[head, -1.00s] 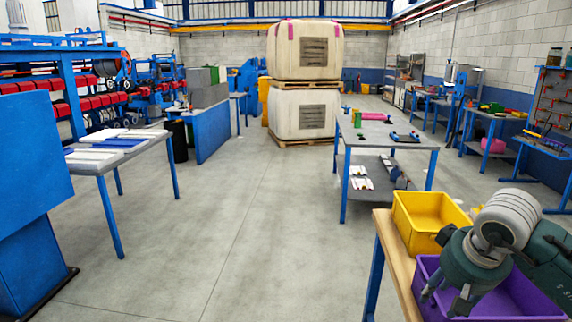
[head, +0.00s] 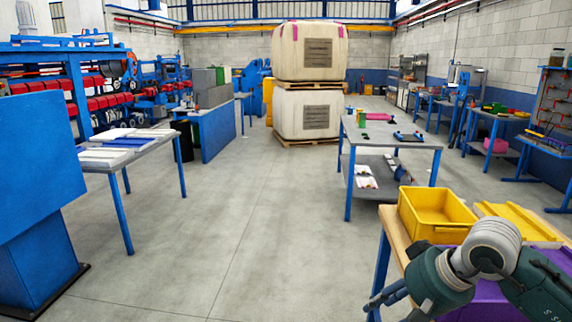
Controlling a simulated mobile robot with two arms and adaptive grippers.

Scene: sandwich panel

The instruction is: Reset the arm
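My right arm comes in at the bottom right of the head view. Its dark green gripper (head: 388,309) is tilted down to the left, over the left edge of the wooden-topped table (head: 392,232). Its fingers are apart and nothing shows between them; the lower finger is partly cut off by the frame's bottom edge. A purple bin (head: 487,303) lies behind and below the arm, mostly hidden by it. My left arm and gripper are not in view.
A yellow bin (head: 437,218) stands on the wooden-topped table, beside another yellow item (head: 518,222). A grey table with blue legs (head: 390,140) stands beyond. White and blue panels lie on a table (head: 148,150) at left. The middle floor (head: 240,230) is clear.

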